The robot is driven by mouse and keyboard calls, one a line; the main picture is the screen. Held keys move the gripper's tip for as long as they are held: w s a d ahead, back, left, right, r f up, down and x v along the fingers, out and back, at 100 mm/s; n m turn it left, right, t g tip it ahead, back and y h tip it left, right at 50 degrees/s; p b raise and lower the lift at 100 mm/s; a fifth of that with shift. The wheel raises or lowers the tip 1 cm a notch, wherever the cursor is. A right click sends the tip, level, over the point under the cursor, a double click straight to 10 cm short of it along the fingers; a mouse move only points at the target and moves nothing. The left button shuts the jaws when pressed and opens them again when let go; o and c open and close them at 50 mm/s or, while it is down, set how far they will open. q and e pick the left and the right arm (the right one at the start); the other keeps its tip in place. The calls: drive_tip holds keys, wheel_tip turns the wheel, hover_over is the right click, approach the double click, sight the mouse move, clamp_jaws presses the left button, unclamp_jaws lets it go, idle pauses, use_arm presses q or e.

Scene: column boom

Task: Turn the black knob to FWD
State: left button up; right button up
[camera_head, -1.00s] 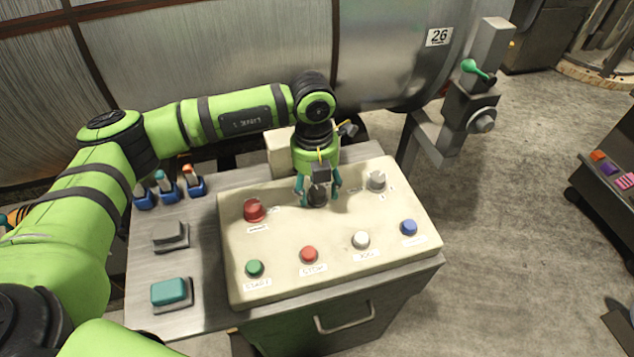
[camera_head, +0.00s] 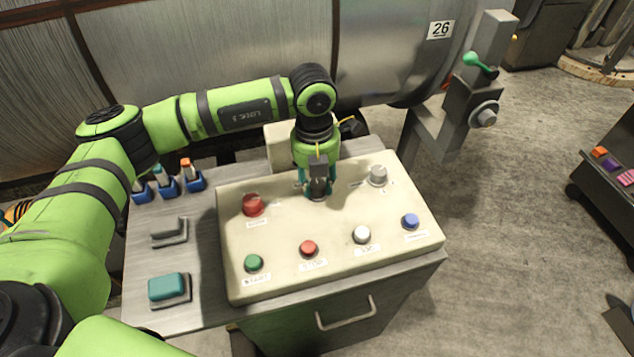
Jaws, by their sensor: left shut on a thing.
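The black knob (camera_head: 318,190) sits in the upper middle of the cream control panel (camera_head: 285,228), between a red knob and a grey knob. My left gripper (camera_head: 317,187) points down over it, with teal fingers closed around it. The fingers and the wrist cover most of the knob, so which way it points cannot be told. The lettering around it is too small or too hidden to read. My right gripper is not in view.
A red mushroom-like knob (camera_head: 252,204) and a grey knob (camera_head: 377,175) flank the black one. Green (camera_head: 254,263), red (camera_head: 308,248), white (camera_head: 361,234) and blue (camera_head: 410,221) buttons line the panel's front. Pedal-like switches stand left. A large metal drum is behind.

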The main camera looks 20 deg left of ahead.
use_arm(q)
drive_tip(key=m+b, duration=0.4)
drive_tip(key=shift+f, duration=0.3)
drive_tip(key=shift+m+b, duration=1.1)
drive_tip(key=shift+b, duration=0.1)
drive_tip(key=shift+r+m+b, duration=0.15)
drive_tip(key=shift+m+b, duration=0.5)
drive_tip(key=shift+m, duration=0.15)
drive_tip(key=o, duration=1.1)
drive_tip(key=shift+o, duration=0.2)
drive_tip(key=shift+r, duration=0.1)
